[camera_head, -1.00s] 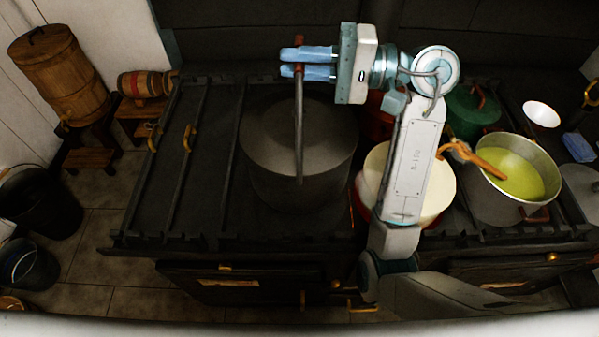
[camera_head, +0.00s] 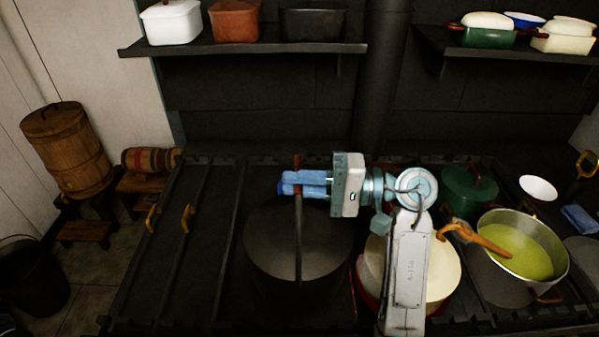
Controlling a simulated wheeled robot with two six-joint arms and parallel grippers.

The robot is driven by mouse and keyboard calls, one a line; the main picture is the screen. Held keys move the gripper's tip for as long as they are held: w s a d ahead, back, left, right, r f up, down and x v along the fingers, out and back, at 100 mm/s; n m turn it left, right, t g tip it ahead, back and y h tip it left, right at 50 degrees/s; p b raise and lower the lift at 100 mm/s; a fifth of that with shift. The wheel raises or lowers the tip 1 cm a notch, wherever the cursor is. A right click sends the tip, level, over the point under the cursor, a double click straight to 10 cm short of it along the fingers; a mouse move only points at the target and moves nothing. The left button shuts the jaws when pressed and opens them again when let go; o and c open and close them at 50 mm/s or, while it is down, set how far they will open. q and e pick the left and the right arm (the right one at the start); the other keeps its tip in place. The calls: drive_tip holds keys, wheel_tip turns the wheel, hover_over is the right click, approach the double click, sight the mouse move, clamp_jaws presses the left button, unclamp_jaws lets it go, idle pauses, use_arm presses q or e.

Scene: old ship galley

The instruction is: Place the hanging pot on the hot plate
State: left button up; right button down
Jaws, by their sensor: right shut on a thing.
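The pot (camera_head: 285,250) is a large dark grey vessel with a wide top and a tall hoop handle. My right gripper (camera_head: 305,183) reaches in from the right and is shut on the top of that handle, by its reddish-brown grip (camera_head: 297,162). The pot hangs below it over the left part of the black stove top (camera_head: 225,200) and looks upright. I cannot tell whether its base touches the stove. No separate hot plate shows; the pot hides the surface beneath it. My left gripper is not in view.
Right of the pot stand a cream-topped pot (camera_head: 440,270), partly behind my arm, a green lidded pot (camera_head: 468,190) and a pan of yellow-green food (camera_head: 515,250) with a wooden utensil. A shelf with lidded dishes (camera_head: 236,20) is above. Rails cross the stove's left side.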

wheel_tip(320, 180, down, 2)
drive_tip(key=shift+f, duration=0.15)
drive_tip(key=shift+f+b, duration=0.15)
drive_tip(key=shift+b, duration=0.2)
drive_tip(key=c, duration=1.4)
unclamp_jaws()
drive_tip(key=shift+s, duration=0.1)
